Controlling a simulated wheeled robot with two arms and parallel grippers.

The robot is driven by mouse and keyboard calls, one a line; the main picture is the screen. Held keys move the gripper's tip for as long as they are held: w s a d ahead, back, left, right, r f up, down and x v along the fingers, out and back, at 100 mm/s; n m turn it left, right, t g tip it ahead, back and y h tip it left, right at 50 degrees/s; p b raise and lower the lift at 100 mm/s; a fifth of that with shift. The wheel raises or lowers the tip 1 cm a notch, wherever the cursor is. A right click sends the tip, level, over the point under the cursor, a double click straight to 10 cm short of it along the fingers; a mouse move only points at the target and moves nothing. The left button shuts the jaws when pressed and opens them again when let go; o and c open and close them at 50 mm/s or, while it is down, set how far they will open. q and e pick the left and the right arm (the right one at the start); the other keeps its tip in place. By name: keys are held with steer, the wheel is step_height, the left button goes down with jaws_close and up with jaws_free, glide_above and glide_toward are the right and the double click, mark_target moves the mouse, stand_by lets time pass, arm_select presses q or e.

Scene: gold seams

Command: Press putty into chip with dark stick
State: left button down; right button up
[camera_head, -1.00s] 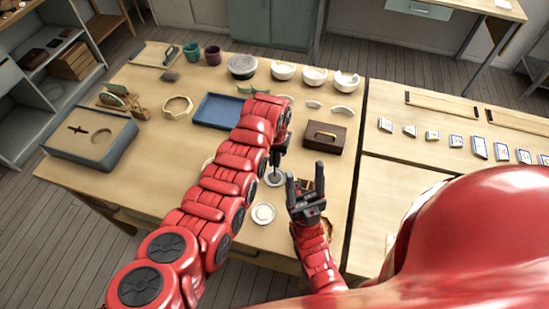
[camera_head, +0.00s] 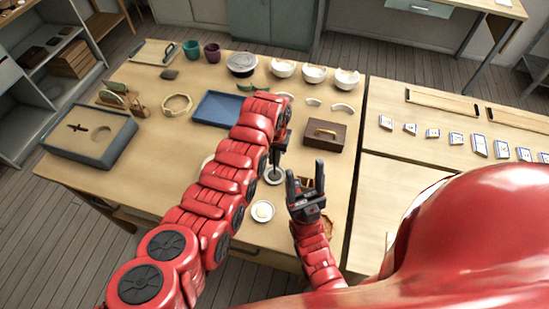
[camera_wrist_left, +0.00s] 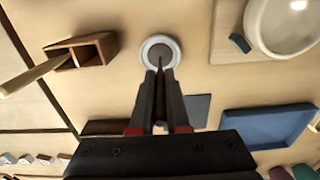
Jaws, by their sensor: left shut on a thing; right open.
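My left gripper (camera_wrist_left: 160,85) is shut on a thin dark stick (camera_wrist_left: 160,68), which points at a small white dish with a grey middle (camera_wrist_left: 173,43). The stick's tip overlaps the grey middle; I cannot tell whether it touches. In the head view my left gripper (camera_head: 277,150) points down just above this dish (camera_head: 274,177). A white bowl (camera_wrist_left: 283,22) is cut off at the wrist view's top right, with a small blue-grey piece (camera_wrist_left: 239,43) at its rim. No chip or putty is clearly identifiable. My right gripper (camera_head: 306,190) is open and empty, right of the dish.
Another small dish (camera_head: 262,212) stands near the front edge. A wooden holder with a pale stick (camera_wrist_left: 98,48) stands beside the grey-centred dish. A blue tray (camera_head: 217,110), a brown box (camera_head: 323,136) and several white bowls (camera_head: 283,69) stand farther back. My left arm hides part of the table.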

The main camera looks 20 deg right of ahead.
arm_select(q)
steer(key=shift+f+b, duration=0.4)
stand_by(1.4)
steer(key=shift+r+p, duration=0.7)
steer(key=shift+r, duration=0.5)
steer(key=shift+r+p, duration=0.5)
steer(key=shift+r, duration=1.85)
